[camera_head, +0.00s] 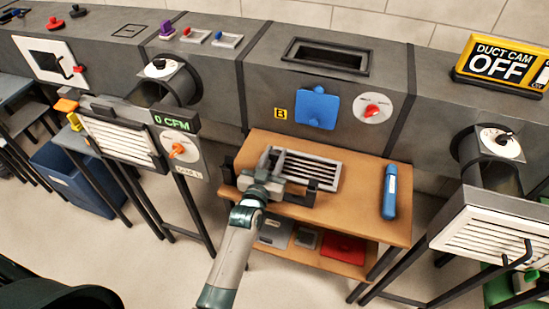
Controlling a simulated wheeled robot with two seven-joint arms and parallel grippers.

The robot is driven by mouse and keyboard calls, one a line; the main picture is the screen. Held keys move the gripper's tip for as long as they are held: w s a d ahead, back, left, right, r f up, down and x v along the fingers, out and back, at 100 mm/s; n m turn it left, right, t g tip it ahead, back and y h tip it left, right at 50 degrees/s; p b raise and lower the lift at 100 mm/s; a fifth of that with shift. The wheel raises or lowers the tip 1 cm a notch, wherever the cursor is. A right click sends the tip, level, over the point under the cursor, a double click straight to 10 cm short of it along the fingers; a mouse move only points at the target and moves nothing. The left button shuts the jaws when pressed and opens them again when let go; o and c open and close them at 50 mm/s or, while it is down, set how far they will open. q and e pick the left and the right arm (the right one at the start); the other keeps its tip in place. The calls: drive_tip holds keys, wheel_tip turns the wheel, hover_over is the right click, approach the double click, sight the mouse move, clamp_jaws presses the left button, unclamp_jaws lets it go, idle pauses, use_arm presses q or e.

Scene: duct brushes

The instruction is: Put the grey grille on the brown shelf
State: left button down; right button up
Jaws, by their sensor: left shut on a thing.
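The grey grille (318,170) is a slatted plate over the top of the brown shelf (376,172), near its left-middle part. My left gripper (288,177) is shut on the grille at its near left side and hides part of that edge. The grille looks flat, at or very close to the shelf top; I cannot tell whether it fully rests there. My right gripper is not in view.
A blue cylinder (389,192) lies on the shelf top at the right. A red item (343,247) and grey items lie on the lower board. A white louvred vent (120,138) is at left, another (487,232) at right. The grey duct (225,65) runs behind.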

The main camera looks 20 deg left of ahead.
use_arm(q)
drive_tip(key=shift+f, duration=0.6)
drive_tip(key=shift+f, duration=0.1)
drive_tip(key=c, duration=1.4)
unclamp_jaws()
drive_tip(key=shift+s, duration=0.3)
drive_tip(key=s, duration=0.7)
drive_tip(key=s+b, duration=0.1)
drive_tip(key=s, duration=0.3)
drive_tip(key=shift+s+a+r, duration=0.15)
drive_tip(key=shift+s+r, duration=0.1)
drive_tip(key=shift+r, duration=0.15)
